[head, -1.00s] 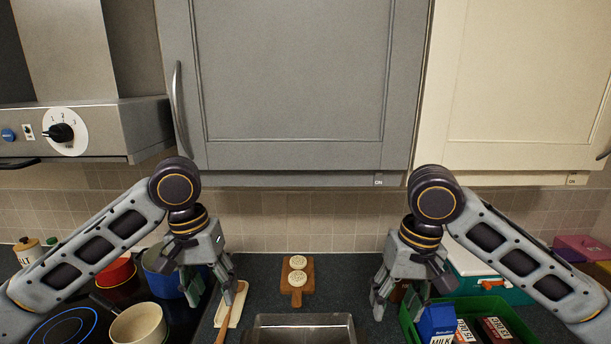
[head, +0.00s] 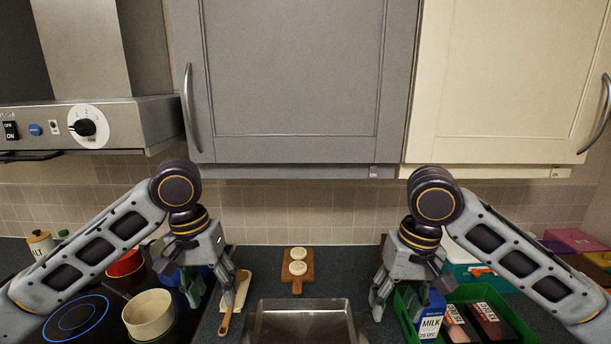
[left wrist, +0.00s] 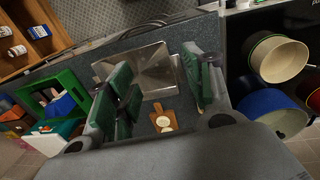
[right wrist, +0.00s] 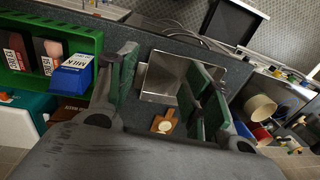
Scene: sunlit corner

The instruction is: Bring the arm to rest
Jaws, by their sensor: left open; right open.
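My left gripper (head: 212,290) hangs fingers down above the counter, left of the sink. It is open and empty; its spread fingers show in the left wrist view (left wrist: 160,95). My right gripper (head: 394,296) hangs fingers down to the right of the sink, beside the green crate. It is open and empty too, and its fingers stand apart in the right wrist view (right wrist: 160,90). Both arms are bent in nearly mirrored poses. In the head view, the left gripper partly hides a blue pot and the right gripper overlaps the crate's left edge.
A metal sink (head: 305,322) lies between my grippers. Behind it is a wooden board (head: 297,284) with two round pale pieces. A green crate (head: 520,328) holds a milk carton (head: 431,318) and other packages. A cream pot (head: 150,318) stands on the hob at left.

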